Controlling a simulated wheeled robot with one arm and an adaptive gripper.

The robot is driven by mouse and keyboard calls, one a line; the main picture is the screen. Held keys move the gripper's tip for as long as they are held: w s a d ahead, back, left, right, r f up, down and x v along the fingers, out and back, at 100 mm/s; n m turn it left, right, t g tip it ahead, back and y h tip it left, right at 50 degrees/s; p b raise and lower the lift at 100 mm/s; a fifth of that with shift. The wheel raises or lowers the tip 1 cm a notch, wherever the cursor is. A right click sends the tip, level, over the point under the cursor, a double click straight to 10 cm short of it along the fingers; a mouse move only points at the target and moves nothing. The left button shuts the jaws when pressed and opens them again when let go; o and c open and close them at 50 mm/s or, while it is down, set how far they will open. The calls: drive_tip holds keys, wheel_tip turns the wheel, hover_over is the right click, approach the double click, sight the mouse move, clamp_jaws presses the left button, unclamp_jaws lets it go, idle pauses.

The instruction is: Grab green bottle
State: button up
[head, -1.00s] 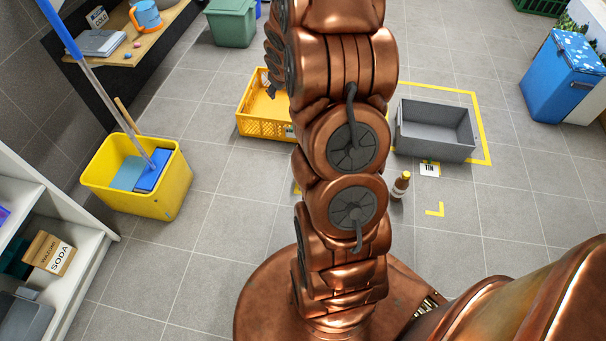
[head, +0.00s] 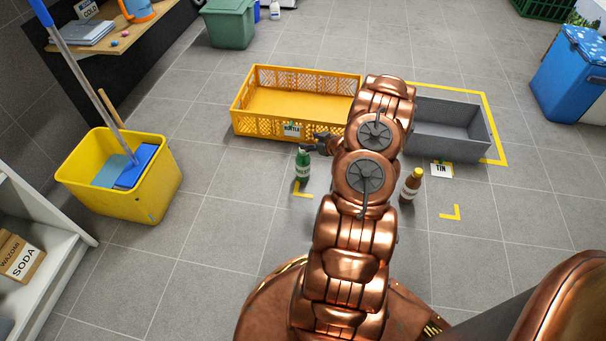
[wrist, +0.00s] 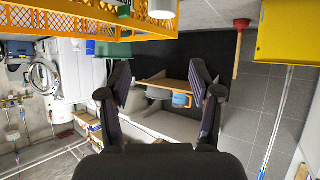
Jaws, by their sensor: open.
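The green bottle (head: 303,163) stands upright on the tiled floor in the head view, in front of the yellow crate and beside a yellow corner mark. It has a pale label. My gripper (head: 321,143) is just right of the bottle's upper part, apart from it or nearly touching; the head view does not settle the gap. In the wrist view my gripper (wrist: 160,88) has its two dark fingers spread wide with nothing between them. A white rounded thing at the top edge of the wrist view is cut off, and I cannot tell what it is.
The yellow crate (head: 247,124) with a BOTTLE tag stands just behind. The grey bin (head: 479,143) with a TIN tag is to the right. A brown bottle (head: 411,186) stands right of my arm. A yellow mop bucket (head: 133,205) is at left. Floor between bucket and bottle is clear.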

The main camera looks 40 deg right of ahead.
sight(306, 152)
drive_tip(key=shift+t+y, duration=0.3)
drive_tip(key=shift+t, duration=0.4)
drive_tip(key=f+b, duration=0.1)
drive_tip(key=f, duration=0.1)
drive_tip(key=f+b, duration=0.1)
drive_tip(key=f, duration=0.3)
drive_tip(key=shift+s+a+f+b, duration=0.3)
drive_tip(key=shift+a+f+b, duration=0.05)
drive_tip(key=shift+f+b, duration=0.05)
drive_tip(key=b+x, duration=0.1)
drive_tip(key=x, duration=0.2)
drive_tip(key=b+x, duration=0.1)
drive_tip(key=shift+w+d+f+b, duration=0.25)
drive_tip(key=shift+d+f+b, duration=0.05)
drive_tip(key=shift+d+b, duration=0.1)
drive_tip(key=shift+w, duration=0.45)
drive_tip(key=shift+c, duration=0.2)
clamp_jaws()
